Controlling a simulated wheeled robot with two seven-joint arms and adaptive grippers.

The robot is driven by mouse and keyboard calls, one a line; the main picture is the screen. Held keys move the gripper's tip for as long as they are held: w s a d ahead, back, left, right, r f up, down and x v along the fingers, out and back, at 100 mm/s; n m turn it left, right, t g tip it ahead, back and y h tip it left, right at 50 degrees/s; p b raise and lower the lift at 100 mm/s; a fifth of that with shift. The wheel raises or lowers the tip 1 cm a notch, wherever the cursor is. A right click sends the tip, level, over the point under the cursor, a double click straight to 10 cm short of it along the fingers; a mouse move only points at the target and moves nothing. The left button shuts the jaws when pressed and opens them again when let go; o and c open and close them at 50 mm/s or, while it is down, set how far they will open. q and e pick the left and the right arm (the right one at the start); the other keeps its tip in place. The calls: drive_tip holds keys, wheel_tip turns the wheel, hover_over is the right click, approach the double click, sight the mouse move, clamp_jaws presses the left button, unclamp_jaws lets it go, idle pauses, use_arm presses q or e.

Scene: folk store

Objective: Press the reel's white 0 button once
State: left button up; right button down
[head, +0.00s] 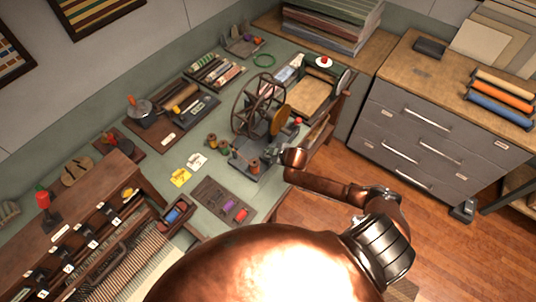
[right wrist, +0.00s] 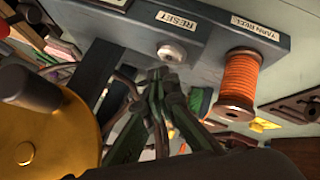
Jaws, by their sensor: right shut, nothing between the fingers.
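The reel (head: 257,105) stands on the green table in the head view, with a large spoked wheel and a yellow disc. In the right wrist view its grey base (right wrist: 215,42) carries a RESET label above a round white button (right wrist: 172,52). My right gripper (right wrist: 159,76) is shut and empty, its fingertips just beside the button's lower left edge. I cannot tell whether they touch it. In the head view the right gripper (head: 274,157) is small and partly hidden by my wrist at the reel's near side. My left gripper is not in view.
An orange yarn spool (right wrist: 238,82) stands beside the button in the right wrist view. The brass disc (right wrist: 45,130) and its dark knob are close at left.

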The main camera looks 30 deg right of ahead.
drive_tip(key=shift+f, duration=0.15)
drive_tip(key=shift+f, duration=0.3)
drive_tip(key=shift+f+b, duration=0.3)
drive_tip(key=shift+f, duration=0.2)
idle(1.0)
drive_tip(key=shift+r, duration=0.1)
drive_tip(key=shift+r+p, duration=0.85)
drive_tip(key=shift+p, duration=0.15)
wheel_tip(320, 180, up, 5)
drive_tip(key=p, duration=0.5)
